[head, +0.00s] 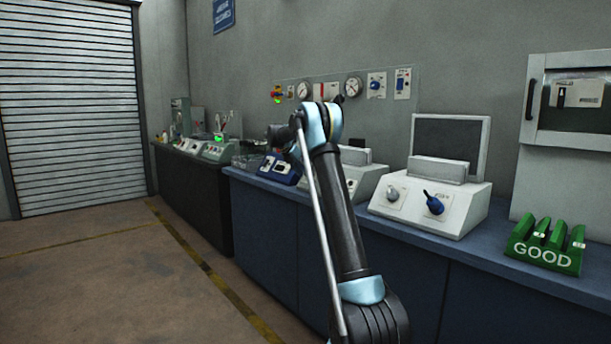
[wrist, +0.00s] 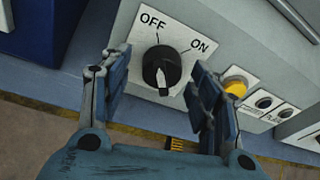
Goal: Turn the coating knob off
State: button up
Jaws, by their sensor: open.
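In the wrist view a black knob (wrist: 162,68) with a white mark on its lower part sits on a white label plate (wrist: 138,28). The plate reads OFF at upper left and ON at right, with a short line towards each word. The white mark lies on the side away from both words. My gripper (wrist: 160,78) is open, with one finger to the left of the knob and one to the right. I cannot tell whether either finger touches it. In the head view my arm hides this knob and most of my gripper.
A yellow button (wrist: 236,84) and black round controls (wrist: 264,103) lie right of the knob. In the head view a blue box (head: 280,169) and white machines with knobs (head: 434,203) line the bench. A green GOOD rack (head: 543,256) stands at right.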

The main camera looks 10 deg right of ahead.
jog(key=v, duration=1.1)
jog(key=shift+a, duration=0.2)
jog(key=shift+s, duration=0.1)
jog(key=s+d+f+m+y, duration=0.1)
jog(key=s+d+m, duration=0.35)
jog(key=s, duration=0.75)
jog(key=s+d+f+m+g+y, duration=0.1)
jog(key=s+d+m+y, duration=0.3)
jog(key=s, duration=0.9)
jog(key=s+d+f+m+h, duration=0.1)
jog(key=s+d+m, duration=0.35)
jog(key=s, duration=0.75)
jog(key=s+a+f+m+y, duration=0.1)
jog(key=s+f+m, duration=0.6)
jog(key=s+f, duration=0.5)
jog(key=s+a+f+m+y, duration=0.2)
jog(key=s+f+m, duration=0.5)
jog(key=s+f, duration=0.6)
jog(key=s, duration=0.6)
jog(key=shift+g, duration=0.3)
jog(key=shift+s, duration=0.1)
